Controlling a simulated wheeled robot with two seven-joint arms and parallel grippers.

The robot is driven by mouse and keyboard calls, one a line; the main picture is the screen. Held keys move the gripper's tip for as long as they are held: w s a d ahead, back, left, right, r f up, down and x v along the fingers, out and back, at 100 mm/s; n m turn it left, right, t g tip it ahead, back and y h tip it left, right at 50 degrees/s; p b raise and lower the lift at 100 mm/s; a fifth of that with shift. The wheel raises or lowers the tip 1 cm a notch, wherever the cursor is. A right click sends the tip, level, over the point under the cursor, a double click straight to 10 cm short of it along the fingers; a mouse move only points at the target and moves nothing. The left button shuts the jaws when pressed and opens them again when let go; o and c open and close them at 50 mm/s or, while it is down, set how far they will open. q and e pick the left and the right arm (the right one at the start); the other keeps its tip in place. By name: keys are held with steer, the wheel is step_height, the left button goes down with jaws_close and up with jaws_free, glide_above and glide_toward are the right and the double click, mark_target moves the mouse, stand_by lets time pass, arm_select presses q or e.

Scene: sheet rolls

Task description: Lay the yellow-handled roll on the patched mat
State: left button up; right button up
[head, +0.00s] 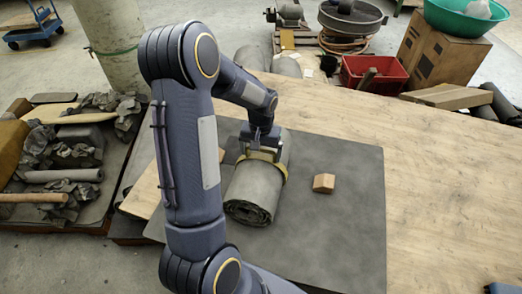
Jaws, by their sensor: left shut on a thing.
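The yellow-handled roll (252,193) is a grey-green rolled sheet with a yellow band around its middle. My left gripper (262,153) is over the roll, shut on its yellow handle. The roll is over the dark grey mat (345,225), its spiral end facing the front; I cannot tell whether it touches the mat. No clear patches show on the mat, part of which is hidden behind my left arm and the roll. My right gripper is not in view.
A small wooden block (324,183) lies on the mat right of the roll. The wooden table (440,190) is bare to the right. A red crate (375,72) and cardboard box (440,55) stand behind. A cluttered tray (95,215) with rolls and crumpled sheets is at left.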

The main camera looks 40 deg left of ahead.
arm_select(q)
steer(key=o, duration=1)
steer(key=shift+f, duration=0.1)
steer(key=shift+o, duration=0.3)
steer(key=shift+d, duration=0.1)
steer(key=shift+r, duration=0.7)
step_height(320, 180, up, 11)
steer(key=s+d+r+m+t+h, duration=0.1)
steer(key=s+d+r+t+h, duration=0.1)
steer(key=s+d, duration=0.5)
steer(key=s+d+r+m+t+h, duration=0.1)
steer(key=s+d+r+m+t, duration=0.1)
steer(key=s+d, duration=0.6)
steer(key=s+r+t, duration=0.1)
steer(key=s, duration=0.3)
steer(key=shift+s+d+r+t+h+p, duration=0.2)
steer(key=shift+s+r+t+h+p, duration=0.1)
steer(key=shift+h+p, duration=0.1)
